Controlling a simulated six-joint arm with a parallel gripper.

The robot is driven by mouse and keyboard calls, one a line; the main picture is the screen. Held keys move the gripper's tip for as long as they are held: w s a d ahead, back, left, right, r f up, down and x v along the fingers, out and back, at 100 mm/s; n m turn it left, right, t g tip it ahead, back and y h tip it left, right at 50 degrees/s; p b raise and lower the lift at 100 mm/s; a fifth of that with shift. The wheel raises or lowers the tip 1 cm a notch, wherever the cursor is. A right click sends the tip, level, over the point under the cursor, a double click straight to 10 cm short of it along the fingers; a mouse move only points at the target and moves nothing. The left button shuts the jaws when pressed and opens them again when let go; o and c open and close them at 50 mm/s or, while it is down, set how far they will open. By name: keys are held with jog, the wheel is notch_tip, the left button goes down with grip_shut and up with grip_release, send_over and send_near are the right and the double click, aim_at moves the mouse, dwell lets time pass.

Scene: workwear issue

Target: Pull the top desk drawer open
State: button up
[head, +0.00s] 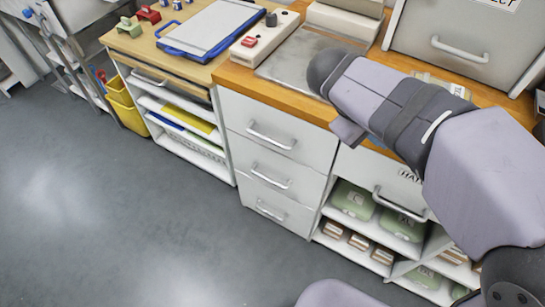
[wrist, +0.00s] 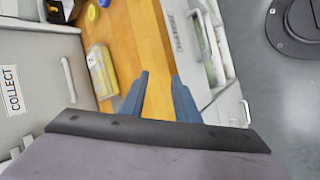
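The top drawer (head: 262,125) of the white stack under the wooden desktop is closed, its front flush with the drawers below. Its silver bar handle (head: 271,137) faces the floor side. In the wrist view, my gripper (wrist: 158,85) is open and empty, its two blue fingers apart over the wooden worktop (wrist: 134,42). The gripper touches no handle.
Two lower drawers, with handles (head: 270,177) and (head: 270,210), are closed. A labelled front with a handle (head: 400,204) sits to the right, above shelves of green packs (head: 353,198). A grey cabinet (head: 460,35) stands behind. The floor (head: 130,220) before the drawers is clear.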

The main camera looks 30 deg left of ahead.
jog(key=s+a+n+t+y+b, duration=0.1)
jog(key=a+n+t+b, duration=0.4)
jog(key=a, duration=1)
jog(key=s+a+r+n+t+y+b, duration=0.1)
jog(key=s+a+r+t+y+b, duration=0.15)
jog(key=s+a, duration=0.35)
jog(key=s+a+r+t+y+b, duration=0.1)
jog(key=s+a+t+y+b, duration=0.2)
jog(key=a, duration=0.5)
jog(key=g+h, duration=0.1)
jog(key=h, duration=0.1)
send_near(266, 140)
jog(key=w, duration=0.2)
jog(key=shift+y, duration=0.25)
jog(key=shift+w+d+f, duration=0.1)
jog(key=shift+w+f, duration=0.2)
jog(key=shift+w, duration=0.8)
jog(key=shift+w+d+f, duration=0.1)
jog(key=shift+w+f, duration=0.15)
jog(key=shift+w, duration=0.85)
jog(key=shift+w+f, duration=0.3)
jog(key=shift+w, duration=0.8)
grip_shut()
